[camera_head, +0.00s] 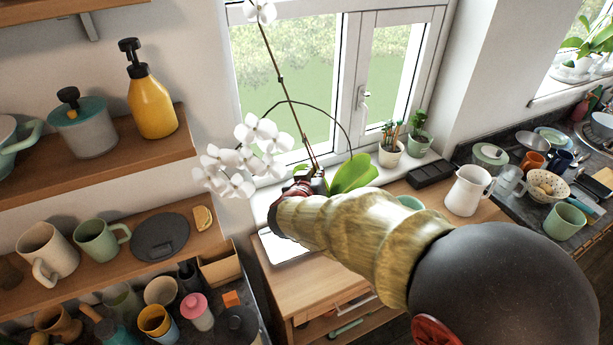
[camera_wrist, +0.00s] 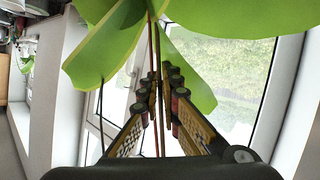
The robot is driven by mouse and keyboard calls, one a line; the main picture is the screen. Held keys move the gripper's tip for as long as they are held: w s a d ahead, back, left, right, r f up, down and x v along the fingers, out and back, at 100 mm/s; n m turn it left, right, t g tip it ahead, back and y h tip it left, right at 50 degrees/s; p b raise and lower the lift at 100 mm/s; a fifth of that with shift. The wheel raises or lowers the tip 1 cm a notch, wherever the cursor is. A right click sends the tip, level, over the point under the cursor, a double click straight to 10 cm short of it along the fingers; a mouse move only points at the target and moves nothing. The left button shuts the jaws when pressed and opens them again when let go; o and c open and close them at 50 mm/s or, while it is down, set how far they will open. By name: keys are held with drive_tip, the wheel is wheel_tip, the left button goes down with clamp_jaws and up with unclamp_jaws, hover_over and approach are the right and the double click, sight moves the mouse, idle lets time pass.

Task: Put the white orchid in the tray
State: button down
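The white orchid (camera_head: 245,155) stands in front of the window in the head view, with white blooms on thin arching stems and green leaves (camera_head: 354,173). In the wrist view its leaves (camera_wrist: 112,42) spread above the fingers, and its thin stems run down between them. My gripper (camera_head: 300,186) is at the base of the stems; in the wrist view its fingers (camera_wrist: 160,85) are nearly together around the stems. The pot is not visible. A black, low tray-like piece (camera_head: 430,173) lies on the counter by the sill. A flat white piece (camera_head: 284,247) lies on the wooden cabinet, partly behind my arm.
A white jug (camera_head: 467,190) stands right of the black piece. Two small potted plants (camera_head: 391,146) (camera_head: 419,139) stand on the sill. Shelves with mugs and a yellow soap bottle (camera_head: 152,103) are at left. Crowded dishes (camera_head: 549,187) are at right. The cabinet top (camera_head: 315,272) has bare room.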

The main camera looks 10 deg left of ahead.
drive_tip(key=a+f, duration=0.1)
drive_tip(key=w+a+f, duration=0.1)
drive_tip(key=a, duration=0.1)
drive_tip(key=shift+w+f+b, duration=0.1)
drive_tip(key=shift+w+b, duration=0.1)
drive_tip(key=shift+b, duration=0.1)
drive_tip(key=c, duration=2.5)
unclamp_jaws()
drive_tip(key=shift+f, duration=0.25)
drive_tip(key=o, duration=0.5)
drive_tip(key=shift+c, duration=0.2)
drive_tip(key=shift+r, duration=0.1)
drive_tip(key=p+v, duration=0.2)
drive_tip(key=v, duration=1)
